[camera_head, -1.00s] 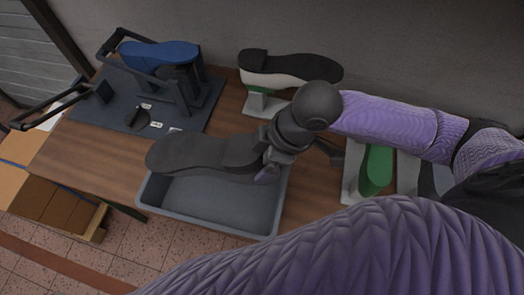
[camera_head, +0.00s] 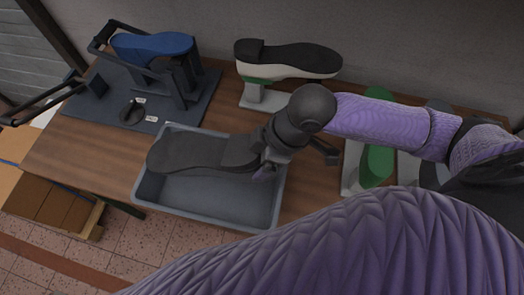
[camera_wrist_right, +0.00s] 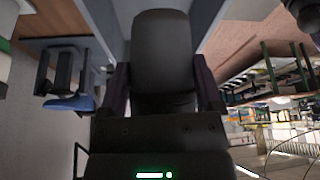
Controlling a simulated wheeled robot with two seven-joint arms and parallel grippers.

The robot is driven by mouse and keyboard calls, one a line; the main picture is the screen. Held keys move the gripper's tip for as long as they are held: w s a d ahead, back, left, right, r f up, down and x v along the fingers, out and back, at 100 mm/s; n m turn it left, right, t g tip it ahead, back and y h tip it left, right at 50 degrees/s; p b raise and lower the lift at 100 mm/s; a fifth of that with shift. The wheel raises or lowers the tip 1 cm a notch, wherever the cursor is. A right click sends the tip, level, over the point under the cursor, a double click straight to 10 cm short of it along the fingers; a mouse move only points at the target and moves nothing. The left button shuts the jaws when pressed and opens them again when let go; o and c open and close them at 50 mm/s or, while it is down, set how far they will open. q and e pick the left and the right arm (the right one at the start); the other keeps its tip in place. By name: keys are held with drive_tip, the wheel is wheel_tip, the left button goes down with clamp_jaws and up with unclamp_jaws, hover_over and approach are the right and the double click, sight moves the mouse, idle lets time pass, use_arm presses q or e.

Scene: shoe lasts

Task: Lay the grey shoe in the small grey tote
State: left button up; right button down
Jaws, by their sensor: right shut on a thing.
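The grey shoe (camera_head: 195,153) is dark and lies sole up, lengthwise left to right, over the small grey tote (camera_head: 210,200). My right gripper (camera_head: 260,158) is shut on the shoe's right end. In the right wrist view the shoe (camera_wrist_right: 163,50) extends away from the two fingers (camera_wrist_right: 163,90), which grip it on both sides. The shoe covers the back part of the tote, and its exact height over the tote floor cannot be told. The visible floor of the tote is empty. My left gripper is not in view.
A blue shoe form (camera_head: 152,46) sits in a black fixture on a dark mat (camera_head: 95,113) at the back left. A black-and-white shoe (camera_head: 288,60) rests on a stand behind the tote. Green (camera_head: 376,165) and grey lasts stand at right, below my right arm.

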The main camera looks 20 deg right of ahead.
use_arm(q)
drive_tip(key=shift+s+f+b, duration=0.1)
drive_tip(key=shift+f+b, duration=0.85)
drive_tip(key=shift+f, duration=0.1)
use_arm(e)
drive_tip(key=shift+f, duration=2.1)
